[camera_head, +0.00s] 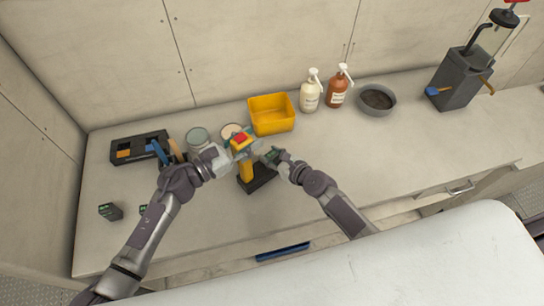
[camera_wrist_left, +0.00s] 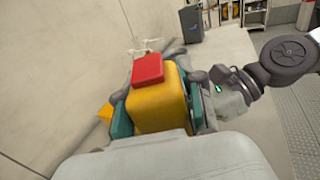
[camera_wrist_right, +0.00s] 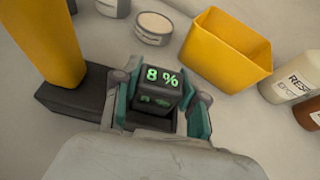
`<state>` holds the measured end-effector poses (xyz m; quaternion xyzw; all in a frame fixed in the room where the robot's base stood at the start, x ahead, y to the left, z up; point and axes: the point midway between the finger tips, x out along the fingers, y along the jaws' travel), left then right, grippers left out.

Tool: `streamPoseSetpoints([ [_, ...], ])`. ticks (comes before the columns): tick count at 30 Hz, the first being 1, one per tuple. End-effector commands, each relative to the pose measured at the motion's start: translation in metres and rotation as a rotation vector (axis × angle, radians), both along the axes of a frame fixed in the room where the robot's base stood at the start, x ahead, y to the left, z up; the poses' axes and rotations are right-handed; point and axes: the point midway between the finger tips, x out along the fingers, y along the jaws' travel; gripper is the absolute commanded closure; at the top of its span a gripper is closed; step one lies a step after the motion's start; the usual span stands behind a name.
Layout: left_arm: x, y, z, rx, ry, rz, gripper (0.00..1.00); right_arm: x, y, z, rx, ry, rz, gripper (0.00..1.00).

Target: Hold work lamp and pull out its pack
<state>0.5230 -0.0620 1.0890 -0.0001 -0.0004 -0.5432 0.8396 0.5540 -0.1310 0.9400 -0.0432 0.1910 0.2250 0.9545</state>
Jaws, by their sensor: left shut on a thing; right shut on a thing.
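The work lamp has a yellow body, a red top (camera_head: 240,138) and a black base (camera_head: 258,180); it stands upright on the counter. My left gripper (camera_head: 238,146) is shut on the yellow head of the lamp (camera_wrist_left: 158,98), one finger on each side. The black base also shows in the right wrist view (camera_wrist_right: 75,100), left of the pack. The gripper hides whether pack and base touch.
A yellow bin (camera_head: 272,114), two pump bottles (camera_head: 310,92) (camera_head: 338,88) and a grey bowl (camera_head: 376,99) stand behind. A black tray (camera_head: 128,152) and round tins (camera_head: 197,138) are at left. A small dark box (camera_head: 110,211) lies front left.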

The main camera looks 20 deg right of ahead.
Motion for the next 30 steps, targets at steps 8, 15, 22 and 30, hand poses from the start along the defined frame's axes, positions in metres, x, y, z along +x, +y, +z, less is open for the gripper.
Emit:
streamPoseSetpoints([
  [8, 0.0, 0.0, -0.001, 0.001, 0.0, 0.0, 1.0, 0.002, -0.001, 0.049, 0.004, -0.01, -0.008, 0.96],
  [15, 0.0, 0.0, -0.001, 0.001, 0.001, 0.0, 1.0, 0.002, -0.001, 0.088, 0.0, -0.007, -0.006, 0.96],
  [22, 0.0, 0.0, -0.001, 0.001, 0.001, 0.0, 1.0, 0.001, -0.002, 0.096, -0.002, -0.002, -0.005, 0.96],
  [30, 0.0, 0.0, -0.001, 0.001, 0.001, 0.0, 0.45, 0.001, -0.002, 0.096, -0.002, -0.003, -0.005, 0.96],
])
